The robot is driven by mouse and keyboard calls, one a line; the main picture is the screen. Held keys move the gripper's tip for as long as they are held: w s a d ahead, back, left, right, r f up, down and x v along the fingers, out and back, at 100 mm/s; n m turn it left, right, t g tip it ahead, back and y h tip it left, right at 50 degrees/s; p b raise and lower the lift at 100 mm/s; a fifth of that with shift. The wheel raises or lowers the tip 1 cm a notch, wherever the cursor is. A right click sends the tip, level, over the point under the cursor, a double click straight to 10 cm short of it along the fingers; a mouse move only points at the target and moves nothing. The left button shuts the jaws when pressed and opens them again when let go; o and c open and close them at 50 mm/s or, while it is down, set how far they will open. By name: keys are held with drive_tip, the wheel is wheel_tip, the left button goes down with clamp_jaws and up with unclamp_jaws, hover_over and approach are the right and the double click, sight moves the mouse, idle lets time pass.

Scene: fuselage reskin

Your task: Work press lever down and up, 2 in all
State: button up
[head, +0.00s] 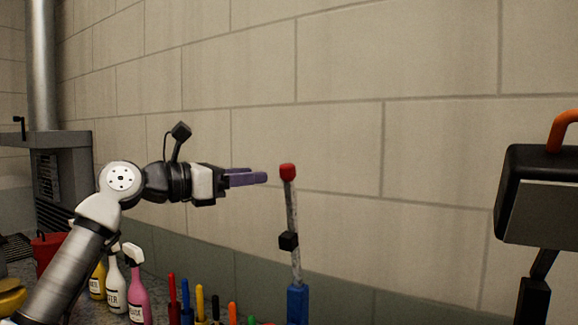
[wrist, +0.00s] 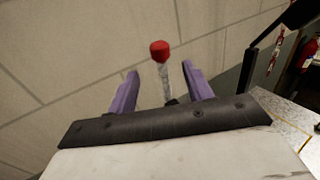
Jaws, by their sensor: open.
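The press lever (head: 292,220) stands nearly upright, a worn grey rod with a red knob (head: 288,172) on top, a black block partway down and a blue base (head: 297,304). My gripper (head: 266,178) has purple fingers and points right, with its tips a little left of the knob. In the wrist view, my gripper (wrist: 161,82) is open and empty. There the red knob (wrist: 160,50) shows between and beyond the fingertips, and the lever's lower part is hidden behind the gripper body.
Spray bottles (head: 136,285) and several coloured tool handles (head: 186,300) stand below my arm. A black lamp-like box (head: 540,195) with an orange handle is at the right. A block wall (head: 330,100) lies behind. A red extinguisher (wrist: 309,52) shows at the wrist view's right.

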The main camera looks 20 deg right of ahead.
sight(281, 171)
drive_tip(key=p+x, duration=0.3)
drive_tip(key=x, duration=0.5)
drive_tip(key=shift+d+r, duration=0.15)
drive_tip(key=shift+w+d, duration=0.2)
drive_tip(key=shift+d, duration=0.4)
drive_tip(key=shift+c, duration=0.4)
clamp_jaws()
